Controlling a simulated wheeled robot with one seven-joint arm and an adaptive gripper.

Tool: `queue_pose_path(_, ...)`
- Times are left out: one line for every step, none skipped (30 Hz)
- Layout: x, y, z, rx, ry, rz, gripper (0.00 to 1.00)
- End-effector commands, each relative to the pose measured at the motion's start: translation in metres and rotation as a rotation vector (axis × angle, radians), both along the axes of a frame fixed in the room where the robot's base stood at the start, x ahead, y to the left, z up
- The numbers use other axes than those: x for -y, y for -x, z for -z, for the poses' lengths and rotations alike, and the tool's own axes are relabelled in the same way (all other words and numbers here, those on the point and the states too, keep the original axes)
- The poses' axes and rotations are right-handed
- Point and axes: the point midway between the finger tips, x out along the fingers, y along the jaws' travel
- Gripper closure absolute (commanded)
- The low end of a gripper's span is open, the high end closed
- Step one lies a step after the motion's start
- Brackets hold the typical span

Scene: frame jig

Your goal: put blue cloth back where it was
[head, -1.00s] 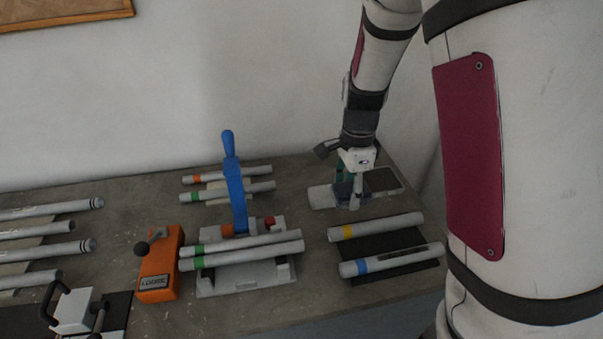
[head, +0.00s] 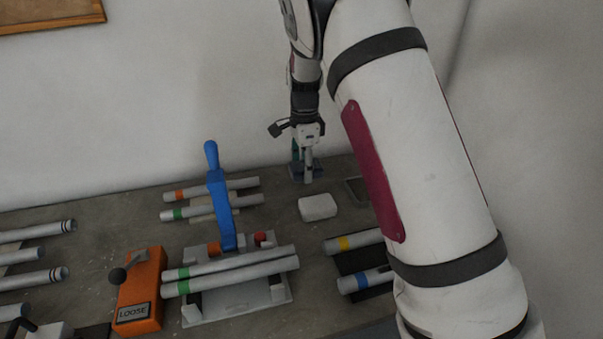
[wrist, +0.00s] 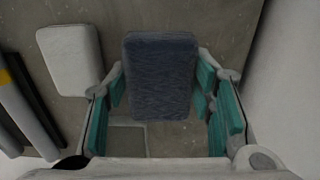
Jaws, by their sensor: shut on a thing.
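The blue cloth (wrist: 160,72) is a dark blue, rounded rectangular pad. In the wrist view it sits between the two teal-lined fingers of my gripper (wrist: 160,85), which is shut on it. In the head view my gripper (head: 307,173) points down at the back of the bench near the wall, behind the white block (head: 318,207). Little of the cloth shows there, and how far it is above the bench is hard to tell. A dark-rimmed grey flat patch (head: 357,189) lies to the right, partly hidden by my arm; it also shows in the wrist view (wrist: 125,139).
A blue upright lever (head: 222,195) stands left of my gripper, with tubes around it. An orange box (head: 140,291) marked LOOSE is at front left. Tubes with yellow and blue bands lie on a dark rack (head: 352,262) at the front right.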

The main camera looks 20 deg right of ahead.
Motion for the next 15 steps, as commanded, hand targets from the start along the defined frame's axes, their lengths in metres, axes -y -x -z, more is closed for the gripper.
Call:
queue_pose_path(0.0,-0.006,0.001,0.001,0.001,0.001,0.81)
queue_pose_path(0.0,-0.008,0.001,0.0,0.001,0.001,0.81)
queue_pose_path(0.0,-0.011,0.001,0.0,0.0,0.001,0.81)
queue_pose_path(0.0,-0.012,0.001,-0.001,0.0,0.001,0.81)
queue_pose_path(-0.001,-0.013,0.001,0.0,0.0,0.001,0.81)
queue_pose_path(-0.001,-0.015,0.001,0.0,0.0,0.001,0.81)
queue_pose_path(-0.001,-0.016,0.001,0.001,0.0,0.001,0.81)
queue_pose_path(-0.001,-0.019,0.001,0.001,0.0,0.0,0.81)
queue_pose_path(-0.001,-0.02,0.004,-0.001,0.0,0.001,0.81)
queue_pose_path(-0.001,-0.019,0.008,-0.004,0.0,0.001,0.81)
queue_pose_path(-0.001,-0.018,0.013,-0.005,0.0,0.001,0.81)
queue_pose_path(-0.001,-0.018,0.019,-0.004,0.0,0.001,0.81)
queue_pose_path(-0.001,-0.018,0.023,-0.003,0.0,0.001,0.81)
queue_pose_path(-0.001,-0.018,0.028,-0.004,-0.001,0.001,0.81)
queue_pose_path(-0.001,-0.018,0.032,-0.002,0.0,0.001,0.81)
